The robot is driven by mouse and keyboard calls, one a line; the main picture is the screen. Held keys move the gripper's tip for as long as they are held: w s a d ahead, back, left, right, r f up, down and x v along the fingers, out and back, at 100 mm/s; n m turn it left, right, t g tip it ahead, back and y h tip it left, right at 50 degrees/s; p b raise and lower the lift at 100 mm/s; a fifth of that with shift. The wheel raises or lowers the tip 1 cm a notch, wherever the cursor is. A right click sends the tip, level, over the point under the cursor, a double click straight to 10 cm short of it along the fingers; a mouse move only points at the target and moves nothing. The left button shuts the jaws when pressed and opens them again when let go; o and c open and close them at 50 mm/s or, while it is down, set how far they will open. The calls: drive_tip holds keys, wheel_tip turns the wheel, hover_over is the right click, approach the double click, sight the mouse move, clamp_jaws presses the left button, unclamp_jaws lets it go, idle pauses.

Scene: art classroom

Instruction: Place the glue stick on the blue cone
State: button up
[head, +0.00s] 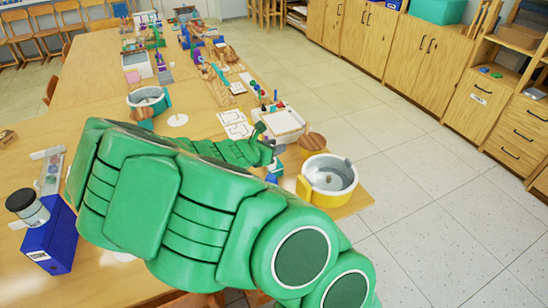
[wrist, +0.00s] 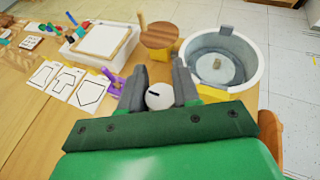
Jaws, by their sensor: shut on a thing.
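In the wrist view, my gripper (wrist: 159,88) has its two dark fingers on either side of a white, round-ended object with a black mark, which appears to be the glue stick (wrist: 159,97). Only its end shows. In the head view, my green arm hides most of my gripper (head: 263,148) and the held object. A small blue shape (head: 271,178) shows just beside the arm, below the gripper; I cannot tell whether it is the blue cone. No blue cone can be made out in the wrist view.
A grey-white pot with a yellow base (head: 329,188) stands right of my gripper, near the table edge. A round wooden stool-like piece (wrist: 158,37), a white tray (wrist: 102,41) and shape cards (wrist: 62,80) lie beyond. A blue box (head: 48,240) stands at left.

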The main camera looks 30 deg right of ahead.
drive_tip(key=shift+f, duration=1.95)
drive_tip(key=shift+f, duration=0.1)
drive_tip(key=o, duration=1)
drive_tip(key=shift+o, duration=0.2)
drive_tip(key=shift+a+r, duration=0.15)
drive_tip(key=shift+r, duration=0.05)
drive_tip(key=v, duration=1.1)
drive_tip(key=shift+s+a, duration=0.2)
drive_tip(key=shift+a, duration=0.1)
drive_tip(key=shift+r, duration=0.1)
